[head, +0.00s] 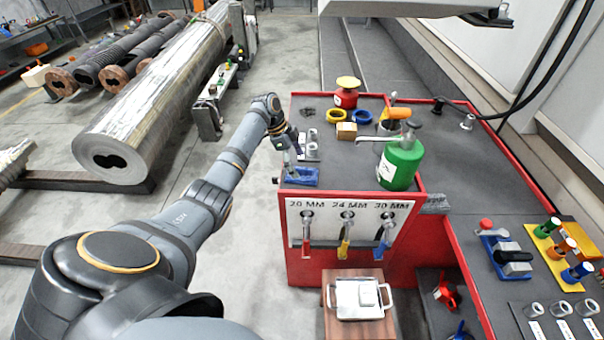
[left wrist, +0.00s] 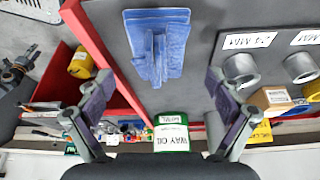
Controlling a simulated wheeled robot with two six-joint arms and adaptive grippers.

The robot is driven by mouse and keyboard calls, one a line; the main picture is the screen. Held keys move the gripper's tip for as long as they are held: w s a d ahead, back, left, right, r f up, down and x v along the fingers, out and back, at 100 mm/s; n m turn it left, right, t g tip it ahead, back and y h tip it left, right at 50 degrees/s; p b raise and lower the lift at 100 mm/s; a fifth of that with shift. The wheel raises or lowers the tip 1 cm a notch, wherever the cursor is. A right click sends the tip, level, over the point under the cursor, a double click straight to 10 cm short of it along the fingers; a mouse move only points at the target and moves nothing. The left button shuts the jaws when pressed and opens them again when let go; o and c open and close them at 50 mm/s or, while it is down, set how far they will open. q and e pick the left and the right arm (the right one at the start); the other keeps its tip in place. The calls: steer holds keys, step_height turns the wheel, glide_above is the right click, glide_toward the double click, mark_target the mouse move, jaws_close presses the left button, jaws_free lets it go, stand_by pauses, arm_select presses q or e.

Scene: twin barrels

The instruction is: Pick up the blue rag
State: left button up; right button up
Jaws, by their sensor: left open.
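The blue rag (head: 303,177) lies on the grey top of the red bench, at its near left corner in the head view. My left gripper (head: 291,151) is just above and behind the rag in the head view. In the left wrist view my left gripper (left wrist: 160,82) has its fingers wide apart with nothing between them, and the rag shows beyond the fingertips. My right gripper is not in view.
A green oil can (head: 401,165) stands right of the rag. Metal rings (head: 312,146), a small cardboard box (head: 346,131) and a yellow ring (head: 335,116) are behind it. The bench has a raised red edge (left wrist: 104,50). Wrenches (head: 345,240) hang on its front.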

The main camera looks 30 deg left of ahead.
mark_target(300, 168)
arm_select(q)
steer(key=x, duration=0.3)
steer(key=shift+d+f, duration=0.2)
steer(key=shift+f, duration=0.1)
steer(key=c, duration=1.3)
